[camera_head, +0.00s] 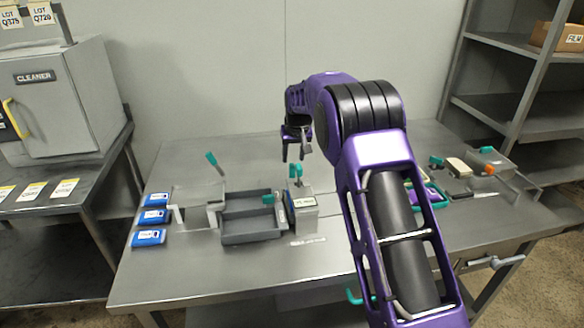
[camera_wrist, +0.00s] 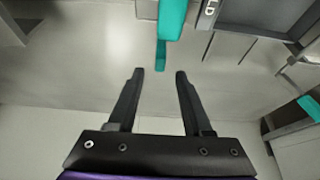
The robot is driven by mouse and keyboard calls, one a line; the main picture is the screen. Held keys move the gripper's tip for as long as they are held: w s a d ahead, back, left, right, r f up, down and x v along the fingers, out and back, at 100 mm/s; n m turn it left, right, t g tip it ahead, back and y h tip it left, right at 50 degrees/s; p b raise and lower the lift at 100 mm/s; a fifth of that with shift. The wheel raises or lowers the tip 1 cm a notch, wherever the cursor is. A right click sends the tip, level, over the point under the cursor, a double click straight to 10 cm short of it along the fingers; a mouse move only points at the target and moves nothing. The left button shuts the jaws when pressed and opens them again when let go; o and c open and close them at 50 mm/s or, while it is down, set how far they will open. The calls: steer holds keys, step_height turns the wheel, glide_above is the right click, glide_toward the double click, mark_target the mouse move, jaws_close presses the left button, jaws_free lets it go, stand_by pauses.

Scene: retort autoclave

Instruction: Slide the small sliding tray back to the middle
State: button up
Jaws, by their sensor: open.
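A shallow grey tray (camera_head: 250,239), which looks like the small sliding tray, sits on the table between a grey fixture on its left and a labelled block (camera_head: 303,222) on its right. A small teal grip (camera_head: 268,199) shows at its right end. Part of a grey tray also shows at the upper right of the wrist view (camera_wrist: 262,22). A teal lever (camera_head: 296,171) stands on the block; a teal handle (camera_wrist: 172,20) lies just beyond my fingertips in the wrist view. My gripper (camera_head: 294,157) is open and empty, pointing down behind the block.
Another teal lever (camera_head: 213,160) rises from the left fixture. Several blue packs (camera_head: 152,216) lie at the table's left edge. A CLEANER cabinet (camera_head: 68,100) stands left. Small items and a clear box (camera_head: 487,160) are on the right. The back of the table is clear.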

mark_target(292, 165)
steer(key=x, duration=0.6)
steer(key=shift+w+f, duration=0.1)
steer(key=shift+c, duration=0.3)
jaws_close()
stand_by(1.0)
